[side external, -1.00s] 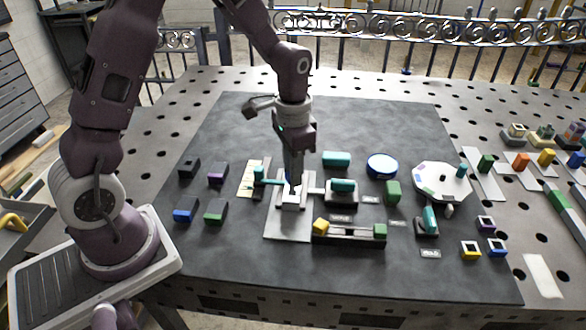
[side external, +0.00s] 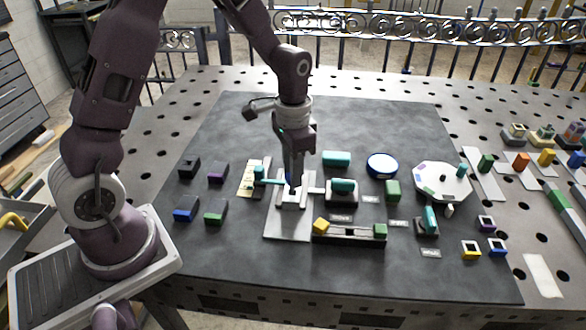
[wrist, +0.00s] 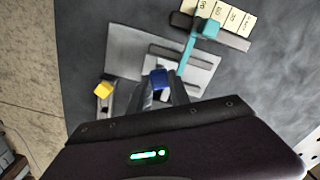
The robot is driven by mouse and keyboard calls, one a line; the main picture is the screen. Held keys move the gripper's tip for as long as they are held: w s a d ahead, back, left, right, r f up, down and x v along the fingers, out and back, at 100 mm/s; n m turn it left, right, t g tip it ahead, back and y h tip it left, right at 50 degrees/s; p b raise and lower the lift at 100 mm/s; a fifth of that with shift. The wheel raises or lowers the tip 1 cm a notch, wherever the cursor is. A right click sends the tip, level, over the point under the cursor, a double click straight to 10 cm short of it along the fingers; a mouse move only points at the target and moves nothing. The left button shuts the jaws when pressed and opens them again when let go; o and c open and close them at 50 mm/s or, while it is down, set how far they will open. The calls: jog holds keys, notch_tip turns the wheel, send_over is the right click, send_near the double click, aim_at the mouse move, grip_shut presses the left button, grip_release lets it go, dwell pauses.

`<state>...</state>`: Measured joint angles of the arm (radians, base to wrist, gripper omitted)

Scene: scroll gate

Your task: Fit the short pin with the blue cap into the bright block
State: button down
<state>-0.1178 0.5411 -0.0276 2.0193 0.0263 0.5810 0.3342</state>
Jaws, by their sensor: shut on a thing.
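My gripper (side external: 294,186) is shut on the short pin, whose blue cap (wrist: 159,79) shows between the fingers in the wrist view. In the side view the fingers hide most of the pin. The bright block (side external: 294,201) stands on a light grey plate (side external: 287,232), directly below my fingertips. The fingertips are at the block's top. I cannot tell how far the pin sits in the block.
A teal lever (side external: 259,173) stands close left of the block, by a marked strip (wrist: 231,19). A teal-topped fixture (side external: 342,190) is close on the right. A dark rail (side external: 349,234) with yellow and green blocks lies in front. The mat's back is clear.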

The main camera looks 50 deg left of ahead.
jog(key=shift+f, duration=1.65)
jog(key=c, duration=0.7)
grip_release()
jog(key=shift+o, duration=0.2)
jog(key=shift+r, duration=3.55)
